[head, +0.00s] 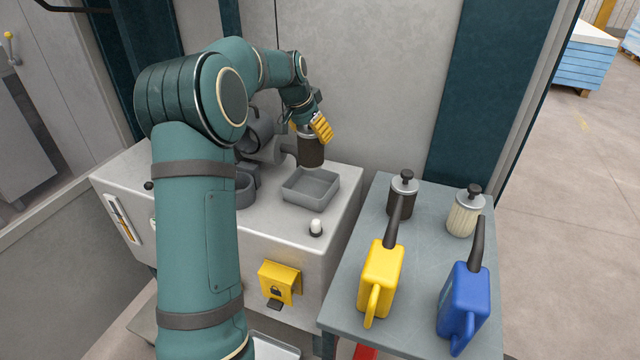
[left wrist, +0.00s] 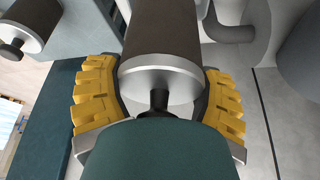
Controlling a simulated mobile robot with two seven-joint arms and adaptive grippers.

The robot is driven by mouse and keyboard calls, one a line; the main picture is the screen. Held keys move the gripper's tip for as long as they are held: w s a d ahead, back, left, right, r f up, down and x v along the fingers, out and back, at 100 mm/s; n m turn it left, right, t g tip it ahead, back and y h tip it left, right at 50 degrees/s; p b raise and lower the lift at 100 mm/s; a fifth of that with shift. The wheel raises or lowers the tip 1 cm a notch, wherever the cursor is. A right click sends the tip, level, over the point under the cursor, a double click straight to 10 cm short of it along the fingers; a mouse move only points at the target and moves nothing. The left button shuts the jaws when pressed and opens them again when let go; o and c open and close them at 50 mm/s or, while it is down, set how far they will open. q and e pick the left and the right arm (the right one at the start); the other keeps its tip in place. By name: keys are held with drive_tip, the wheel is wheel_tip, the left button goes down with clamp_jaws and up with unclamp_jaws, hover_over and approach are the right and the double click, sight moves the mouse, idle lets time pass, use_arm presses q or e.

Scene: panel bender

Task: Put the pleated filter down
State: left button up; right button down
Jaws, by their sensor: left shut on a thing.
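A dark brown filter cylinder (head: 311,153) with a metal end cap hangs upright from my left gripper (head: 309,130). In the left wrist view, the yellow fingers of the gripper (left wrist: 160,95) close on both sides of the filter's silver cap (left wrist: 158,84), and its black knob points toward my palm. The filter is above the back of a shallow grey tray (head: 296,196) on the white machine top. Whether its lower end touches anything is hard to tell. My right gripper is out of view.
A grey side table (head: 342,311) at the right holds another dark filter (head: 400,203), a cream pleated filter (head: 464,217), a yellow oil can (head: 379,275) and a blue oil can (head: 462,300). Grey pipework (head: 262,150) stands left of the held filter. A white knob (head: 316,226) stands in front of the tray.

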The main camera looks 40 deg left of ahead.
sight(301, 140)
use_arm(q)
wheel_tip(301, 140, down, 4)
drive_tip(key=shift+s+f+b, duration=0.1)
drive_tip(key=shift+b, duration=0.35)
drive_tip(key=shift+f+b, duration=0.55)
drive_tip(key=shift+f, duration=2.2)
drive_tip(key=shift+f, duration=0.15)
drive_tip(key=o, duration=1.3)
drive_tip(key=shift+c, duration=0.2)
drive_tip(key=shift+r, duration=0.3)
drive_tip(key=p+v, duration=0.2)
drive_tip(key=v, duration=0.9)
drive_tip(key=shift+s+a+r, duration=0.1)
drive_tip(key=shift+s+r, duration=0.05)
drive_tip(key=shift+r, duration=0.2)
